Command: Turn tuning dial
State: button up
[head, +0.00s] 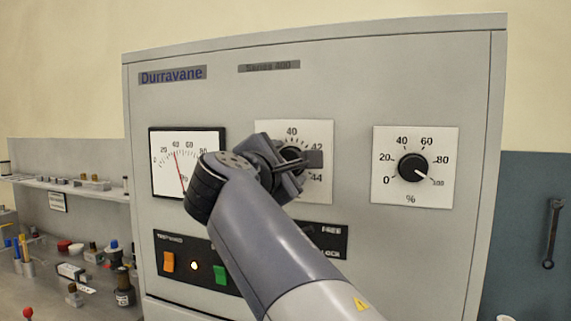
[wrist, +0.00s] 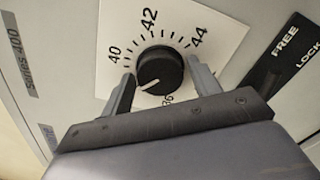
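The tuning dial (wrist: 160,70) is a black round knob on a white plate marked from 36 to 44. Its white pointer line aims to the lower left in the wrist view, between 36 and 40. My gripper (wrist: 161,72) straddles the knob, one finger on each side, with narrow gaps showing. In the head view my gripper (head: 298,168) is in front of the dial plate (head: 320,133) and hides much of the knob.
A needle gauge (head: 165,178) is left of the dial and a percent knob (head: 412,167) is right, its pointer near 100. Below are an orange switch (head: 168,262), a lit lamp (head: 194,266), a green switch (head: 220,274) and a FREE/LOCK panel (wrist: 288,52).

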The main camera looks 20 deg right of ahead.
jog(key=c, duration=0.8)
jog(key=shift+o, duration=0.2)
jog(key=shift+f+m, duration=0.1)
jog(key=shift+m, duration=0.2)
jog(key=m+b, duration=1.1)
jog(key=m, duration=0.8)
jog(key=shift+f, duration=0.15)
jog(key=o, duration=1)
